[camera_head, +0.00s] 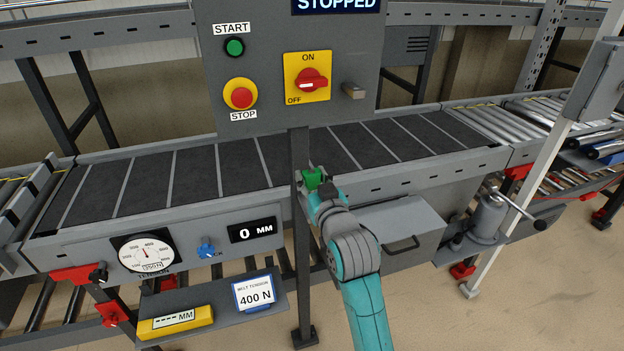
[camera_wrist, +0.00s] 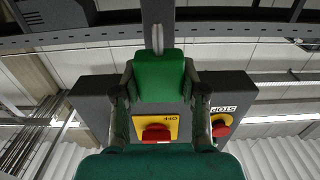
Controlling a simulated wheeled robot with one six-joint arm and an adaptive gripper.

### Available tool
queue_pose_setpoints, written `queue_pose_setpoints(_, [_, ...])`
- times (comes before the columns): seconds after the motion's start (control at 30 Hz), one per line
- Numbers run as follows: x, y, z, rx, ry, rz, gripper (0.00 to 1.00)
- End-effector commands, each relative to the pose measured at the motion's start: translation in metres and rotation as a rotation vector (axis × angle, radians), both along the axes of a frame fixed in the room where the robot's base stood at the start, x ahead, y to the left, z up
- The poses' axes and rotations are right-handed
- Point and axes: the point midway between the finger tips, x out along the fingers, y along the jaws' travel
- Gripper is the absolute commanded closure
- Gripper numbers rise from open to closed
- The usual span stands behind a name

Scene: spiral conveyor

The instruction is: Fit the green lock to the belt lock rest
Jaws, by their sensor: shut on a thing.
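The green lock (camera_head: 314,178) is in my gripper (camera_head: 312,186), low in front of the dark post under the control panel. In the wrist view, the lock (camera_wrist: 160,76) sits between the two fingers of my gripper (camera_wrist: 160,88). A narrow pale metal part, perhaps its shackle, shows against the post there. A small grey block (camera_head: 353,91) juts from the panel right of the red ON/OFF switch (camera_head: 311,80). It may be the belt lock rest, but I cannot tell. The lock is below this block and apart from it.
The control panel (camera_head: 222,95) stands on its post (camera_head: 301,260) before the black conveyor belt (camera_head: 195,180). It carries the START button (camera_head: 235,47) and red STOP button (camera_head: 241,96). A grey drawer box (camera_head: 400,232) and a crank vise (camera_head: 488,218) stand right of my arm.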

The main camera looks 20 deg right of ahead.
Motion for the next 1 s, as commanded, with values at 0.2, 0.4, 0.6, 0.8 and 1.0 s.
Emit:
queue_pose_setpoints(0.2, [0.0, 0.0, -0.013, 0.0, 0.003, 0.0, 0.83])
queue_pose_setpoints(0.4, [0.0, 0.0, -0.03, 0.0, 0.002, 0.0, 0.83])
queue_pose_setpoints(0.6, [0.0, 0.0, -0.045, 0.0, 0.002, 0.0, 0.83])
queue_pose_setpoints(0.8, [0.0, 0.0, -0.055, 0.0, 0.001, 0.0, 0.83])
queue_pose_setpoints(1.0, [0.0, 0.0, -0.058, 0.0, 0.0, 0.0, 0.83])
